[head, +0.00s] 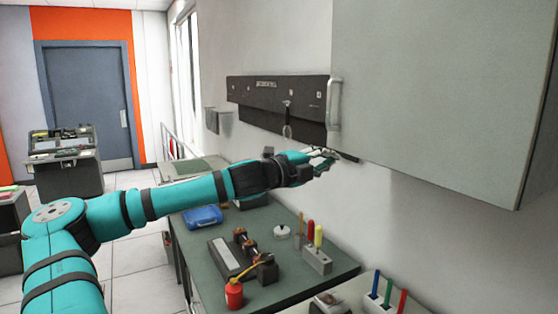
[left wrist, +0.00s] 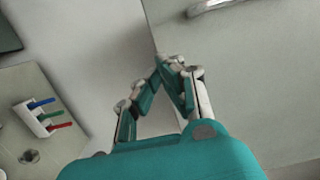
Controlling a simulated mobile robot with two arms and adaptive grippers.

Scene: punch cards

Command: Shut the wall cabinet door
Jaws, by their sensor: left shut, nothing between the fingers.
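The wall cabinet door (head: 430,90) is a large pale grey panel at the upper right of the head view. Its metal handle (head: 335,104) is near its left edge. In the left wrist view the door (left wrist: 240,80) fills the right side, with the handle (left wrist: 212,5) at the top. My left gripper (head: 326,158) is shut and empty, just below the handle by the door's lower left corner. In the wrist view its fingertips (left wrist: 168,62) meet over the door's edge; I cannot tell whether they touch it. How far the door stands open is unclear. My right gripper is out of view.
A dark rail panel (head: 265,90) hangs on the wall behind my left gripper. Below is a green-topped bench (head: 335,262) with a blue case (head: 203,216), a red bottle (head: 234,293) and a tool block (head: 316,262). A pen holder (head: 378,301) stands at the front right.

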